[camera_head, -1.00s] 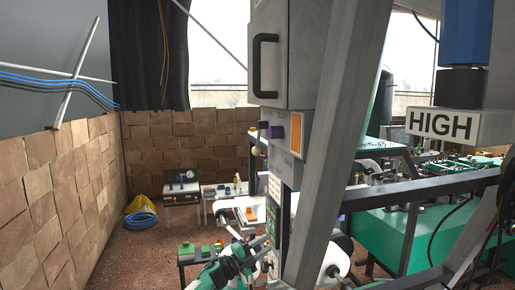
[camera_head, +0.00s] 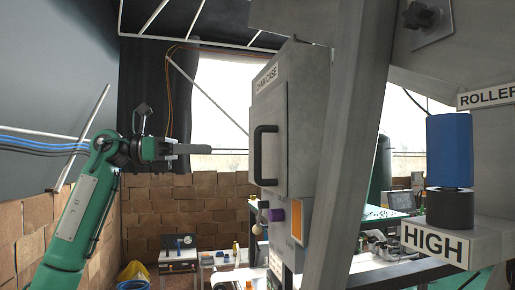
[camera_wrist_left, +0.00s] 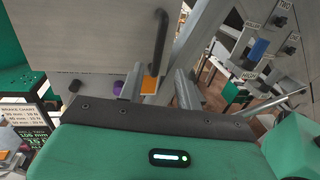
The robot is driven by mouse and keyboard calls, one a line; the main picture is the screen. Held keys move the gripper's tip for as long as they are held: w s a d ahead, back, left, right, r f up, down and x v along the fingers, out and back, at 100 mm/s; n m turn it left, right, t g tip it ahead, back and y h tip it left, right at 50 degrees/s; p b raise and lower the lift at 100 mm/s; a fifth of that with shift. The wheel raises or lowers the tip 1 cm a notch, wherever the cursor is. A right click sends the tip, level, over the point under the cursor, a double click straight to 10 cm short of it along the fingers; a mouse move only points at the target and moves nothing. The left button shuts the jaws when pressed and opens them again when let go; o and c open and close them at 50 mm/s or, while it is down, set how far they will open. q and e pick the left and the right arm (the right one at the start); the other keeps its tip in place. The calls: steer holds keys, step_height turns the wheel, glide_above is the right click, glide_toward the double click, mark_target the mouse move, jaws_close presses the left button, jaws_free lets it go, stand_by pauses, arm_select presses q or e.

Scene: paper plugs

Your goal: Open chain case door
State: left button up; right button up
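The grey chain case (camera_head: 312,110) stands in the middle of the head view with its label at the top. Its door (camera_head: 272,110) looks shut and carries a black vertical handle (camera_head: 258,155). My left gripper (camera_head: 206,149) is raised to the left of the handle, pointing right, with a gap between them in the picture. In the left wrist view, the fingers of my left gripper (camera_wrist_left: 160,88) are apart with nothing held between them. The black handle (camera_wrist_left: 160,42) and the grey door (camera_wrist_left: 85,35) show beyond the fingertips. My right gripper is not seen.
A slanted grey beam (camera_head: 345,150) stands right of the case. A purple knob (camera_head: 276,215) and an orange panel (camera_head: 296,218) sit below the door. A blue-topped part (camera_head: 449,150) and HIGH sign (camera_head: 436,245) are at right. Brick walls (camera_head: 160,210) stand behind.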

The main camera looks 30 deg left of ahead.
arm_select(q)
steer(key=p, duration=0.5)
glide_above(257, 174)
steer(key=a, duration=0.1)
steer(key=shift+w+r, duration=0.1)
steer(key=shift+w, duration=0.1)
steer(key=shift+w+d+p, duration=0.3)
steer(key=shift+d+p, duration=0.05)
steer(key=c, duration=0.6)
steer(key=shift+s, duration=0.1)
jaws_close()
